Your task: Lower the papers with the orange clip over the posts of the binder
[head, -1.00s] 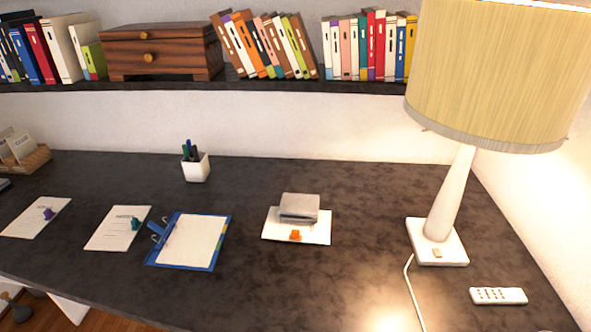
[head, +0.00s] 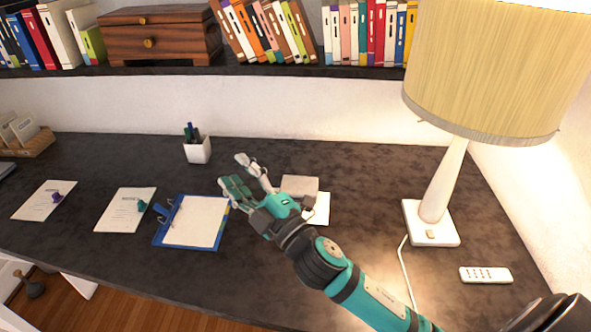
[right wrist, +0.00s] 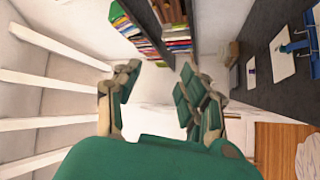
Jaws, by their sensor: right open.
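My right gripper (head: 241,174) is open and empty, apparently above the desk between the binder and the grey block. In the right wrist view its fingers (right wrist: 158,84) are spread with nothing between them. The binder's blue edge (right wrist: 294,47) shows there at right. My left gripper is not in view.
Papers with a teal clip (head: 124,212) and papers with a purple clip (head: 42,202) lie left of the binder. A pen cup (head: 198,151) stands behind. A lamp (head: 431,222) and a white remote (head: 486,275) are at right. A bookshelf (head: 300,71) overhangs the back.

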